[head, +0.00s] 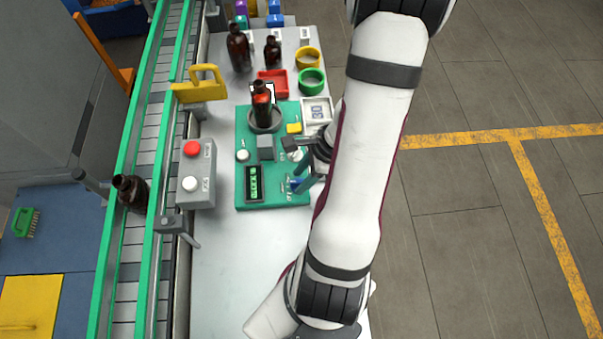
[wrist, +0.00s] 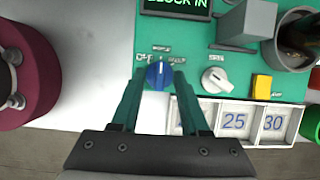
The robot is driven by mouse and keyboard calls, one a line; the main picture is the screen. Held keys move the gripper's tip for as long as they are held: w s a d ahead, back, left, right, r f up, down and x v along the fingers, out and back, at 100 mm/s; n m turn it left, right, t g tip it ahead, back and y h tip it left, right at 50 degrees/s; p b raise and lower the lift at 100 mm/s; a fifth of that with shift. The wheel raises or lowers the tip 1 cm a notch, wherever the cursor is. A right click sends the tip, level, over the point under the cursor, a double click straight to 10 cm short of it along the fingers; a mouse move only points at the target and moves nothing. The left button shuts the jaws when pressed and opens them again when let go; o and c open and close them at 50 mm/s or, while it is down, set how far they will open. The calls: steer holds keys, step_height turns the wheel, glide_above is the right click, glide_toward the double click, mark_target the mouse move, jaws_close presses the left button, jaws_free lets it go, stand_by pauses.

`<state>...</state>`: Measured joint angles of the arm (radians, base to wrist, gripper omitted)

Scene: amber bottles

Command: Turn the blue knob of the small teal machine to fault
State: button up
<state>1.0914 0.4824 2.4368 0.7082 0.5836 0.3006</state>
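The small teal machine (head: 243,130) stands on the white table in the head view, and its panel (wrist: 198,62) fills the upper part of the wrist view. The blue knob (wrist: 159,74) is on this panel, its white mark pointing roughly up; the small labels around it are too blurred to read surely. In the head view the blue knob (head: 296,185) is partly hidden by my gripper (head: 302,184). In the wrist view my gripper (wrist: 159,78) is open, with one teal finger on each side of the knob. Contact with the knob cannot be told.
A white knob (wrist: 215,79) and a yellow button (wrist: 261,87) sit right of the blue knob. A white tray of number tiles (wrist: 282,140) lies close by. A brown bottle (head: 262,105) stands in the machine's round holder. A control box (head: 197,172) and conveyor (head: 150,120) are left.

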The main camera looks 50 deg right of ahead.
jaws_close()
steer(key=m+h, duration=0.1)
steer(key=m, duration=0.2)
steer(key=shift+t, duration=0.4)
steer(key=shift+o, duration=0.3)
jaws_free()
steer(key=shift+a, duration=0.1)
steer(key=shift+r, duration=0.1)
